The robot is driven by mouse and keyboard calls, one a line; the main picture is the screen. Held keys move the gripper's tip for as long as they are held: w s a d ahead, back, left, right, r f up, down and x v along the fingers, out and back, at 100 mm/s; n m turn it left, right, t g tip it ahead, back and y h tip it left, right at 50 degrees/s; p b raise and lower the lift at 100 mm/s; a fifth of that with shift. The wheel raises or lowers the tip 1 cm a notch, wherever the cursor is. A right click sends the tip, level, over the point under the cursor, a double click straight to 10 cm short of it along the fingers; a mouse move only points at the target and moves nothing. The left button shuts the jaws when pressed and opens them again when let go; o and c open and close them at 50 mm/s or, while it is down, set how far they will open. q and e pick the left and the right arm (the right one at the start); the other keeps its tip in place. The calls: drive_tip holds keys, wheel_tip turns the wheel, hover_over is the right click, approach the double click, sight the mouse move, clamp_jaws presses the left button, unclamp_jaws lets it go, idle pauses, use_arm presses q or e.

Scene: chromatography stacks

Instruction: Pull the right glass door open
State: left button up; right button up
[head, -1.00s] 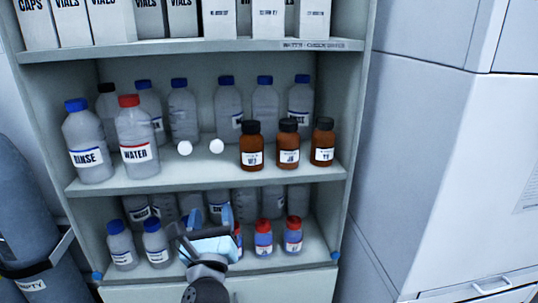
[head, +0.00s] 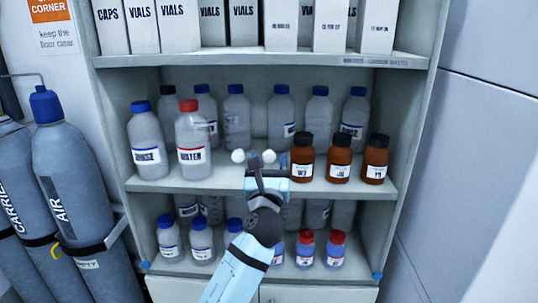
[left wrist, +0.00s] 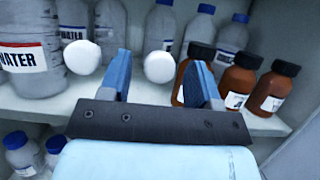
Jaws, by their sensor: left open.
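Two round white knobs stand side by side in front of the middle shelf, the left knob (head: 237,156) and the right knob (head: 269,156). The glass doors themselves are too clear to make out. My left gripper (head: 267,166) is open and empty at knob height, just below and in front of the right knob. In the left wrist view, the right knob (left wrist: 160,66) shows between the two blue fingers, and the left knob (left wrist: 82,57) is outside the left finger. I cannot tell whether the right knob is fully between the fingertips in depth. My right gripper is out of view.
Behind the knobs, the shelf (head: 222,184) holds clear bottles and brown bottles (head: 339,158). White boxes (head: 330,25) stand above and more bottles below. Gas cylinders (head: 75,185) stand at the left, a pale cabinet wall (head: 470,130) at the right.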

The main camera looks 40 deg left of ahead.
use_arm(q)
drive_tip(key=shift+w+a+r, duration=0.25)
drive_tip(key=shift+w+a, duration=0.05)
drive_tip(key=shift+w, duration=0.2)
clamp_jaws()
drive_tip(key=shift+s, duration=0.1)
